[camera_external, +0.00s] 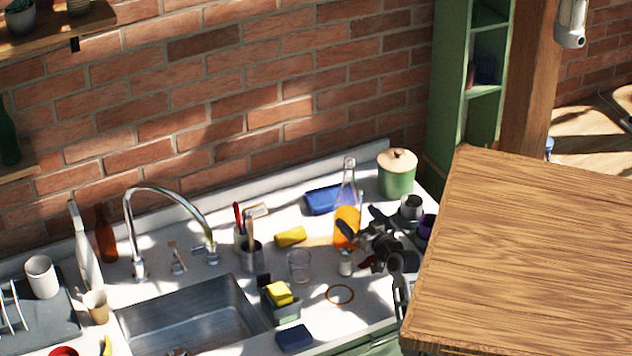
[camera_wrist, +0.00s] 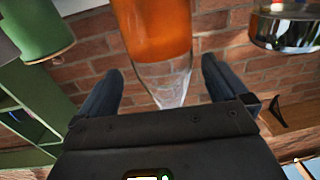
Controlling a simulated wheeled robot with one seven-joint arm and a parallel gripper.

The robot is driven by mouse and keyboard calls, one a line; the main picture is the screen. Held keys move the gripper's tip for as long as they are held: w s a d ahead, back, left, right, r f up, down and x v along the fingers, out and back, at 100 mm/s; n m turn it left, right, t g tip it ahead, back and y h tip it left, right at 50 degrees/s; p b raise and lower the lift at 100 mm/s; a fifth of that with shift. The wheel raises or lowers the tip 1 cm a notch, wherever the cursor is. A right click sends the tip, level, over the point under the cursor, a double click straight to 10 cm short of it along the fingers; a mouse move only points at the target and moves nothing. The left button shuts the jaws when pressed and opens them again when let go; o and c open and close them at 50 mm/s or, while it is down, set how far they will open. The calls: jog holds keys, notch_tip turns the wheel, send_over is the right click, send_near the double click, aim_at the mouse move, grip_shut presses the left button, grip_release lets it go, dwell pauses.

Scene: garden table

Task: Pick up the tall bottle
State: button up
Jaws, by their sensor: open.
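The tall bottle (camera_external: 347,212) is clear glass with a narrow neck and orange liquid in its lower part. It stands upright on the white counter near the back wall. My gripper (camera_external: 362,222) is beside it, on its right and near side. In the wrist view the picture is upside down, and the bottle (camera_wrist: 155,30) lies between the lines of the two fingers of my gripper (camera_wrist: 162,70). The fingers are apart, with nothing held. I cannot tell whether either finger touches the glass.
A green lidded canister (camera_external: 397,176) stands behind to the right. Metal and purple cups (camera_external: 411,207) are close by my arm. A blue cloth-like item (camera_external: 322,200), yellow item (camera_external: 290,237) and drinking glass (camera_external: 299,265) lie left. A wooden tabletop (camera_external: 530,250) fills the right.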

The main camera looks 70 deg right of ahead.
aim_at(347, 205)
jog(key=x, duration=0.3)
jog(key=p+x, duration=0.1)
jog(key=shift+w+r, duration=0.25)
jog(key=shift+r, duration=0.1)
jog(key=shift+w+d+f, duration=0.1)
jog(key=shift+w+d, duration=0.3)
jog(key=shift+w, duration=0.05)
jog(key=shift+c, duration=0.4)
jog(key=c, duration=1.5)
jog(key=shift+c, duration=0.3)
jog(key=shift+r, duration=0.35)
